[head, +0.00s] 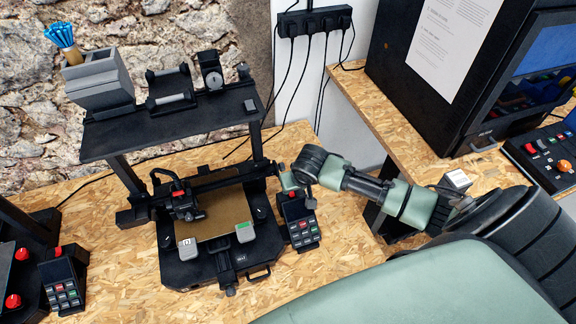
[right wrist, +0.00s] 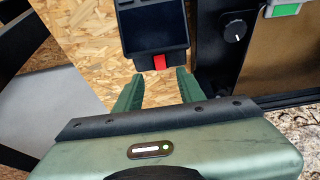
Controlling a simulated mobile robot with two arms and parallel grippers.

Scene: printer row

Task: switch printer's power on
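The printer (head: 190,222) stands on the wooden table in the middle of the head view, with a bed and a black shelf above. Its black control box (head: 302,232) with red, green and grey buttons is at its right front; the box also shows in the right wrist view (right wrist: 152,28). A red power switch (right wrist: 158,62) sits on the box's edge facing my gripper. My right gripper (right wrist: 159,77) is open and empty, its green fingertips spread on either side of the switch and just short of it. Whether they touch it I cannot tell. My left gripper is not in view.
Another control box (head: 63,285) with a red switch stands at the left, beside part of another machine. The shelf (head: 170,128) carries a grey bin and spools. A large black machine (head: 440,70) stands on the right bench. Table in front of the printer is clear.

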